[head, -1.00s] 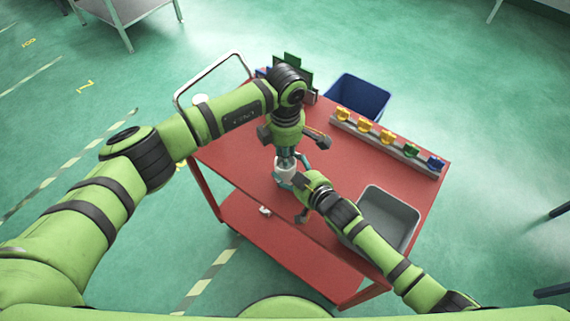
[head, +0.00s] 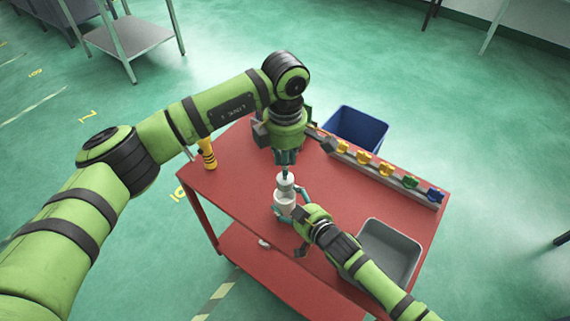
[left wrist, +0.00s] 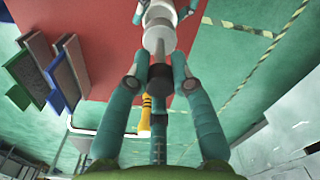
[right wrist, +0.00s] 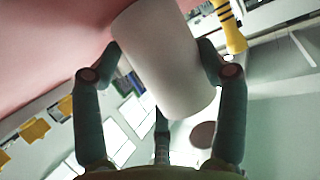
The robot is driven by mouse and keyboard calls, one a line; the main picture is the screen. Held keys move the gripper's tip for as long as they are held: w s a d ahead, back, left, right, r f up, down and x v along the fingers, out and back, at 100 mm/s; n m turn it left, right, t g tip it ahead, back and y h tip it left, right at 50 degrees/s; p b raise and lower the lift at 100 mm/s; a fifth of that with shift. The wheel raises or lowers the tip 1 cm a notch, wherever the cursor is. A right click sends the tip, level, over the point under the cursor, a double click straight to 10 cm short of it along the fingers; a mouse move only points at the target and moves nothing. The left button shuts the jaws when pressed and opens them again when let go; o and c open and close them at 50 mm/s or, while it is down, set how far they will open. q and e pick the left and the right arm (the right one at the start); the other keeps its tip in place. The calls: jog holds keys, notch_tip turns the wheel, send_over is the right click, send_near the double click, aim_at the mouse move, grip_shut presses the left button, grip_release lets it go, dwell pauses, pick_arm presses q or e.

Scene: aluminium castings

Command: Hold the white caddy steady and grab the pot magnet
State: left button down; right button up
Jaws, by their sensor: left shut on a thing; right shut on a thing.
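The white caddy (head: 286,207) is a small white cylinder over the red cart top. My right gripper (head: 291,203) is shut around its side; in the right wrist view the caddy (right wrist: 165,60) fills the space between the fingers. My left gripper (head: 286,163) is above the caddy, pointing down. In the left wrist view it is shut on a dark part of what looks like the pot magnet (left wrist: 159,40), whose pale grey round body faces the caddy (left wrist: 158,12). I cannot tell whether the magnet's lower end is clear of the caddy.
The red cart (head: 235,180) carries a grey bin (head: 415,235) at right and a rail (head: 345,157) with yellow, green and blue pieces at the back. A yellow, black-banded tool (head: 208,153) stands at left. A blue bin (head: 355,130) is behind the cart.

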jog(key=o, duration=1.3)
jog(key=shift+f, duration=0.1)
jog(key=shift+c, duration=0.2)
jog(key=v, duration=1.2)
jog(key=shift+s+a, duration=0.1)
jog(key=shift+a, duration=0.05)
